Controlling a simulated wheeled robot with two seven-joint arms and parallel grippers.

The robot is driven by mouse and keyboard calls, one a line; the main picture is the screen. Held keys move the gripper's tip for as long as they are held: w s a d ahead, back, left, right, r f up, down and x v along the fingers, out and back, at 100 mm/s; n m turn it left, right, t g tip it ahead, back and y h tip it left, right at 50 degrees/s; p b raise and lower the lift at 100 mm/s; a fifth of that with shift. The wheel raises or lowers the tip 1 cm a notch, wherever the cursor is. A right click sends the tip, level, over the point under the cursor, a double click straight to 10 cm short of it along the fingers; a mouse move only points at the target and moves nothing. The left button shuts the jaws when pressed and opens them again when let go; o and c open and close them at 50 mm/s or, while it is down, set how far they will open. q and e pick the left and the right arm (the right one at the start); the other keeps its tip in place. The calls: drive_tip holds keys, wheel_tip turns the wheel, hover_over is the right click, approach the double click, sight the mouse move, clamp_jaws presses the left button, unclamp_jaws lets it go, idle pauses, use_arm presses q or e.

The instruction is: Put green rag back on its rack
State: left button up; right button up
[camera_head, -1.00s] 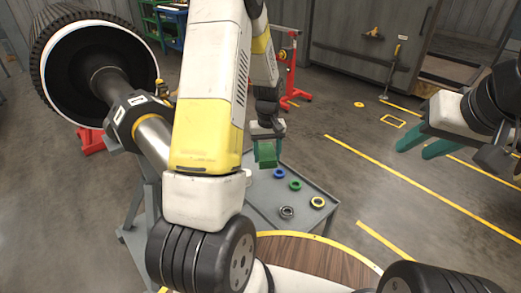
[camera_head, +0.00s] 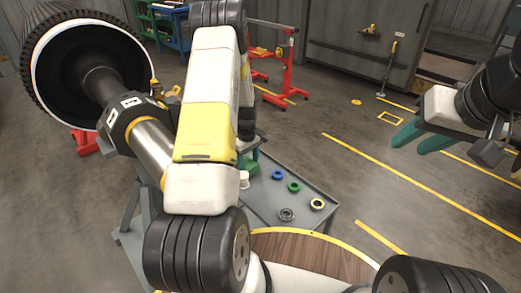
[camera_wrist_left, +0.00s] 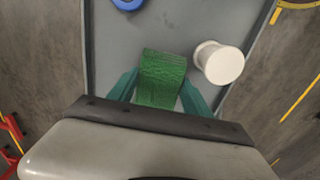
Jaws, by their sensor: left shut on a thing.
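The green rag (camera_wrist_left: 162,80) is a textured green block between the teal fingers of my left gripper (camera_wrist_left: 160,88) in the left wrist view. The gripper is shut on it above the grey cart top (camera_wrist_left: 108,60). In the head view the rag (camera_head: 252,166) shows just right of my left arm, which hides most of that gripper. My right gripper (camera_head: 408,145) is open and empty at the right of the head view. A red stand (camera_head: 284,72) is at the back; I cannot tell whether it is the rag's rack.
A white cup-like cylinder (camera_wrist_left: 219,63) stands close to the right of the rag. The floor to the right is open.

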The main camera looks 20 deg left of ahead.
use_arm(q)
drive_tip(key=shift+f, duration=0.25)
drive_tip(key=o, duration=1.5)
drive_tip(key=shift+c, duration=0.2)
wheel_tip(320, 180, up, 12)
wheel_tip(320, 180, up, 11)
drive_tip(key=m+t, duration=0.1)
drive_tip(key=m, duration=0.1)
hover_over(248, 164)
drive_tip(key=s+d, duration=0.3)
drive_tip(key=d, duration=0.1)
drive_tip(key=s+d+r+m+t, duration=0.1)
drive_tip(key=s+d+r+m, duration=0.2)
drive_tip(key=s+r, duration=0.2)
drive_tip(key=s+d+r+m+t+h, duration=0.1)
drive_tip(key=s+d+r+m+t, duration=0.1)
drive_tip(key=s+r, duration=0.4)
drive_tip(key=s+d+r+m+t+h, duration=0.1)
drive_tip(key=s+d+r+m, duration=0.3)
drive_tip(key=s, duration=0.8)
drive_tip(key=shift+s+d+r+m+t, duration=0.3)
drive_tip(key=shift+s+r+m+t, duration=0.15)
drive_tip(key=shift+r+m, duration=0.35)
